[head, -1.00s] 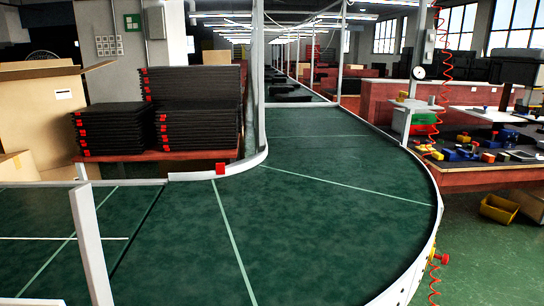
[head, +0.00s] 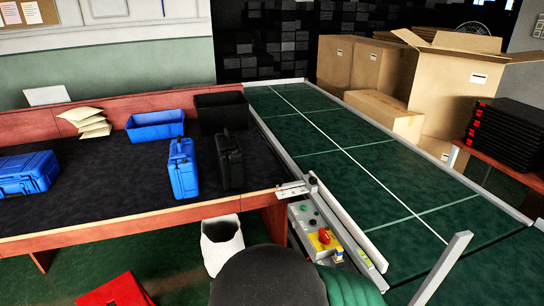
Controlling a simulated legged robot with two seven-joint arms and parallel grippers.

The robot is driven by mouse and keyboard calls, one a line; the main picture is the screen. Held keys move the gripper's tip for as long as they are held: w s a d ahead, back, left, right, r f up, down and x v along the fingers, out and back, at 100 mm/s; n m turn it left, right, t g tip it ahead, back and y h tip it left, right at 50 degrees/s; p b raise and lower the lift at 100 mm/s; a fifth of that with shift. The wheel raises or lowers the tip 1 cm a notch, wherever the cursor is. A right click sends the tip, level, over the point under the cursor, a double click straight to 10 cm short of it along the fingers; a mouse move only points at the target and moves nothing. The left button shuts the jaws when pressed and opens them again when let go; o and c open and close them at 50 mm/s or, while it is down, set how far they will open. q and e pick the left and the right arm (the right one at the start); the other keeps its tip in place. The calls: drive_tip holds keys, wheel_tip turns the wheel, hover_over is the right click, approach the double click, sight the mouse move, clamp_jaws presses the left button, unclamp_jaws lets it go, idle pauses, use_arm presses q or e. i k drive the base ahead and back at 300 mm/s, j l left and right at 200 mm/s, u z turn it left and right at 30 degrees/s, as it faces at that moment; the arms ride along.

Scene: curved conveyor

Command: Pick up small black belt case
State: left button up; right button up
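A small black case (head: 230,160) stands upright on the dark tabletop in the head view, near the table's right end. A blue case (head: 183,169) stands upright just to its left, with a narrow gap between them. Neither of my grippers is in view, and nothing touches the black case.
Another blue case (head: 27,174) lies flat at the far left. Blue (head: 155,126) and black (head: 221,109) bins stand behind the upright cases. The green conveyor (head: 330,135) with its metal rail runs right of the table. A control box (head: 318,236) sits at the table's corner. Cardboard boxes (head: 380,66) stand beyond.

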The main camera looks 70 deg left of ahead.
sight(230, 155)
drive_tip(key=u, duration=2.65)
drive_tip(key=i, duration=0.15)
drive_tip(key=z, duration=0.05)
